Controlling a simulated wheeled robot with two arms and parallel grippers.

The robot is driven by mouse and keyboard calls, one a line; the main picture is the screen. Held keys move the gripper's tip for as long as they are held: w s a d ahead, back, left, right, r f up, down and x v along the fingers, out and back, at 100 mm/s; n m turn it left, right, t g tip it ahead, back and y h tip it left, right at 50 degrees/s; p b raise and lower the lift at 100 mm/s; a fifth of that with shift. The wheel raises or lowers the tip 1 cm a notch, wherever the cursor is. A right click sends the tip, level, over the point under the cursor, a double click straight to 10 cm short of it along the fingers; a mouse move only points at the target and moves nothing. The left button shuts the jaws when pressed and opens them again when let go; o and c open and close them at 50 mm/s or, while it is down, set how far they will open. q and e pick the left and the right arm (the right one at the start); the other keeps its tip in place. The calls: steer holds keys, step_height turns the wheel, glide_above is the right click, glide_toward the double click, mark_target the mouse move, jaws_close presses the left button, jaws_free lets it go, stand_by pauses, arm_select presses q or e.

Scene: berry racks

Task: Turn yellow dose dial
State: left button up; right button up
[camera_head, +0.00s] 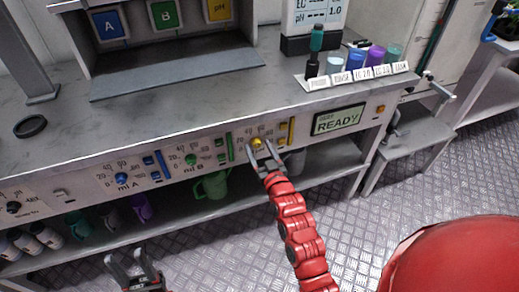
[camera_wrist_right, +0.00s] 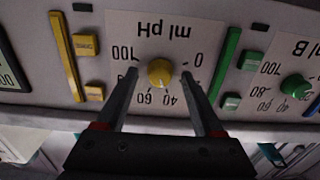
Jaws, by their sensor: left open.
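The yellow dose dial (camera_head: 257,142) sits on the front panel of the bench, marked "ml pH" with a number scale. In the right wrist view the panel appears upside down and the dial (camera_wrist_right: 161,72) shows near the middle. My right gripper (camera_head: 265,156) is at the dial. Its fingertips (camera_wrist_right: 159,74) stand one on each side of the dial, with a visible gap on both sides. My left gripper (camera_head: 137,268) is open and empty at the bottom of the head view, away from the panel.
A green dial (camera_head: 191,159) and a blue dial (camera_head: 121,178) lie left along the panel. The READY display (camera_head: 338,119) is to the right. Yellow buttons (camera_wrist_right: 86,45) are beside the dial.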

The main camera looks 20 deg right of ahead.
steer(key=s, duration=1.7)
steer(key=shift+s+d+p, duration=0.2)
steer(key=shift+d+p, duration=0.05)
steer(key=shift+p, duration=0.05)
steer(key=shift+r, duration=0.1)
